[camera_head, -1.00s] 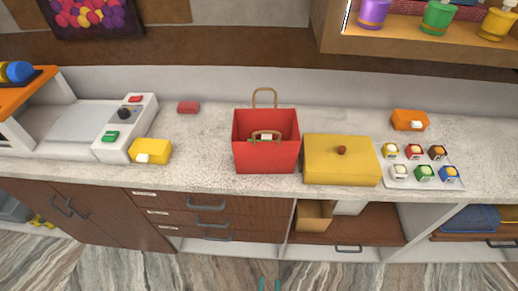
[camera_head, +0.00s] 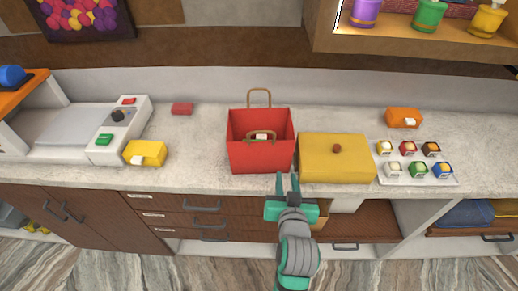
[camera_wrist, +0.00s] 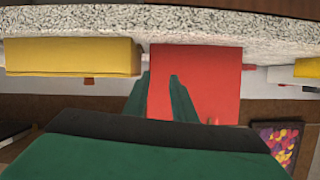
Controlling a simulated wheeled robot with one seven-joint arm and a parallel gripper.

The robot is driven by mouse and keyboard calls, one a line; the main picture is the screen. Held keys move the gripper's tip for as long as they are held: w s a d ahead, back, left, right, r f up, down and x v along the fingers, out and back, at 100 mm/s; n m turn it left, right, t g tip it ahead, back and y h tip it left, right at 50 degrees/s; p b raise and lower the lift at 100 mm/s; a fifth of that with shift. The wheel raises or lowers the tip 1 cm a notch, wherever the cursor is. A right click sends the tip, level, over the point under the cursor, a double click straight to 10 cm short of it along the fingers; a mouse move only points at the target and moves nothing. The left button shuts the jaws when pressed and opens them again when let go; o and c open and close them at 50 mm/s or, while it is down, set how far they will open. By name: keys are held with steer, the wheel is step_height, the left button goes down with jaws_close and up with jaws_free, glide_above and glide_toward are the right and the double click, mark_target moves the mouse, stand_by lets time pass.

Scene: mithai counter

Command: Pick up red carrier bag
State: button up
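The red carrier bag (camera_head: 260,156) stands upright and open-topped on the counter, with two tan loop handles. A small whitish item (camera_head: 261,137) shows at its opening; I cannot tell what it is. My gripper (camera_head: 288,178) is in front of the counter, near the bag's front right lower corner in the head view. Its two green fingers are apart with nothing between them. In the wrist view, which looks upside down, the bag (camera_wrist: 205,80) is ahead of my gripper (camera_wrist: 160,80), and the fingers overlap its side. I cannot tell whether they touch it.
A yellow box (camera_head: 336,165) with a brown knob stands close at the bag's right. A tray (camera_head: 450,179) of small colored items lies farther right, near an orange block (camera_head: 403,118). A yellow block (camera_head: 145,153) and a grey-white machine (camera_head: 118,130) are left. Counter (camera_head: 195,150) left of the bag is clear.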

steer(key=w+d+r+n, duration=0.1)
steer(key=w+r, duration=0.1)
steer(key=r, duration=0.4)
steer(key=w+d+r+n, duration=0.1)
steer(key=w+d+r, duration=0.1)
steer(key=r, duration=0.5)
steer(key=shift+y, duration=0.4)
steer(key=x, duration=1)
steer(key=shift+w+a+f, duration=0.2)
steer(key=shift+w+f, duration=0.05)
steer(key=shift+f, duration=0.1)
jaws_close()
